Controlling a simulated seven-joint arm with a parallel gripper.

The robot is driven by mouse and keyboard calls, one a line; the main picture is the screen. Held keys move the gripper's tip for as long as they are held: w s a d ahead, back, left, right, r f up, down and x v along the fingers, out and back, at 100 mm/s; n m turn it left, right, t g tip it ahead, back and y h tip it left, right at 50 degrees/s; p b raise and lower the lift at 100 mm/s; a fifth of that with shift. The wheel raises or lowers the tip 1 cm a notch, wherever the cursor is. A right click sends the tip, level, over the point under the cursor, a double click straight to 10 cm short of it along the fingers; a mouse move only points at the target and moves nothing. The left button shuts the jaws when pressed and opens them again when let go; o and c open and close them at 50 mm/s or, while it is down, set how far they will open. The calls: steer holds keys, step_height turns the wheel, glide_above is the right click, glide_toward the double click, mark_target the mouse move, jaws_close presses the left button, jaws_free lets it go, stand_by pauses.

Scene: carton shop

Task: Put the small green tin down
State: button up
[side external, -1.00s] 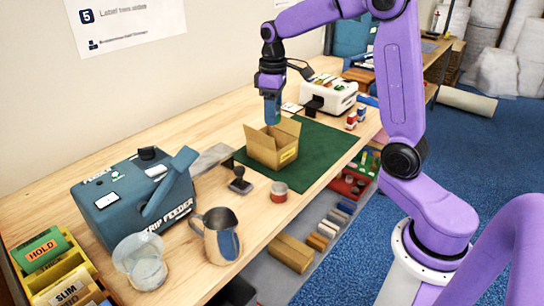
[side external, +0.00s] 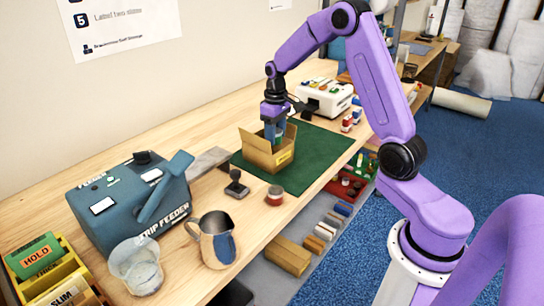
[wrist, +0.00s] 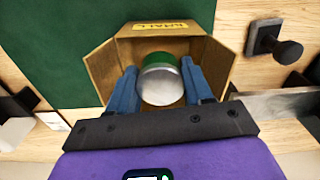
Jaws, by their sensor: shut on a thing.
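My gripper (side external: 273,125) points down into the open top of a small cardboard carton (side external: 258,152) on the green mat. In the wrist view my gripper's two blue fingers (wrist: 160,78) are shut on the small green tin (wrist: 154,59), which has a silver-grey round end facing the camera. The tin is between the carton's walls, with the carton's open flaps (wrist: 225,68) around it. I cannot tell whether the tin touches the carton's floor. In the side view the carton's front wall hides most of the tin.
The green mat (side external: 325,150) has bare room right of the carton. A stamp (side external: 236,184), a red-and-grey tin (side external: 275,195), a metal jug (side external: 215,240) and a strip feeder (side external: 125,205) stand nearer the camera. A white machine (side external: 325,96) stands behind.

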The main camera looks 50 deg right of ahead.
steer(key=shift+f, duration=3.8)
steer(key=shift+f, duration=0.1)
steer(key=o, duration=0.8)
